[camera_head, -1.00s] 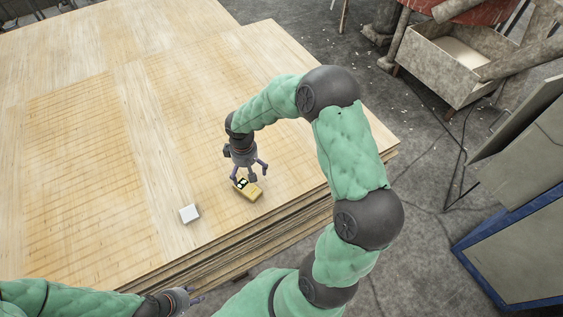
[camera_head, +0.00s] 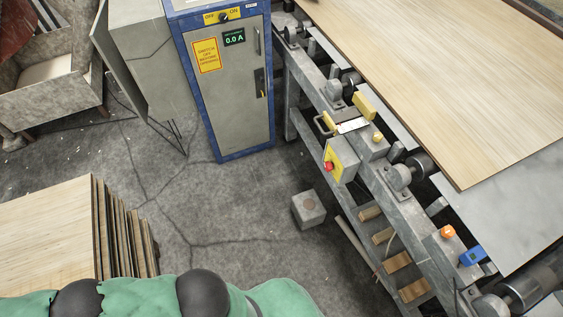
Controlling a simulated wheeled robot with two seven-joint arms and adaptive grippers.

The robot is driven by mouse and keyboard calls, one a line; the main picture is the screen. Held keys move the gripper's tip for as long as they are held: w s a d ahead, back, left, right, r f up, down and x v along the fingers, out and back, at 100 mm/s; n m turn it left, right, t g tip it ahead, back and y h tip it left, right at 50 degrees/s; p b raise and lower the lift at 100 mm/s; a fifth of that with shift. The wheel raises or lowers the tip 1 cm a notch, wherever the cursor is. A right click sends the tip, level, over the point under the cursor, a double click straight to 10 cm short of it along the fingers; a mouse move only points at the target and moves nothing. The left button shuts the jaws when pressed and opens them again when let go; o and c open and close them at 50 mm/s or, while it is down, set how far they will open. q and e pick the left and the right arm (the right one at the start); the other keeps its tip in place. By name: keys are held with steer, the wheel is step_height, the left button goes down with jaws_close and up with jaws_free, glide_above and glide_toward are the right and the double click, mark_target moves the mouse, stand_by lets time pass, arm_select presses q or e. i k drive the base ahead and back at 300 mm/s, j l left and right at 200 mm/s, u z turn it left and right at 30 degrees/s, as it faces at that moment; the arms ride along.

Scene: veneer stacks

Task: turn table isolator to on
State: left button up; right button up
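A grey cabinet (camera_head: 226,90) with a blue frame stands at the top, left of centre. Near its top is a yellow plate (camera_head: 235,13) marked OFF on the left and ON on the right. A small dark rotary knob (camera_head: 223,18) sits on that plate; its pointing direction is too small to tell. Below it a dark display (camera_head: 234,37) reads 0.0 A, beside a yellow warning sign (camera_head: 207,54). The cabinet door is closed, with a dark handle (camera_head: 262,83). Neither gripper is in view; only green-sleeved links of my arm show at the bottom left.
A roller table (camera_head: 400,178) carrying a pale wood sheet (camera_head: 455,70) fills the right side. On its near side is a yellow box with a red button (camera_head: 328,166). A concrete block (camera_head: 308,209) lies on the floor. A veneer stack (camera_head: 50,230) is at left. The middle floor is clear.

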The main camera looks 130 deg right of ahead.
mark_target(328, 165)
steer(key=i+z, duration=0.1)
steer(key=z, duration=0.3)
steer(key=j+z, duration=0.15)
steer(key=z, duration=0.2)
steer(key=i+j+z, duration=0.1)
steer(key=z, duration=4.1)
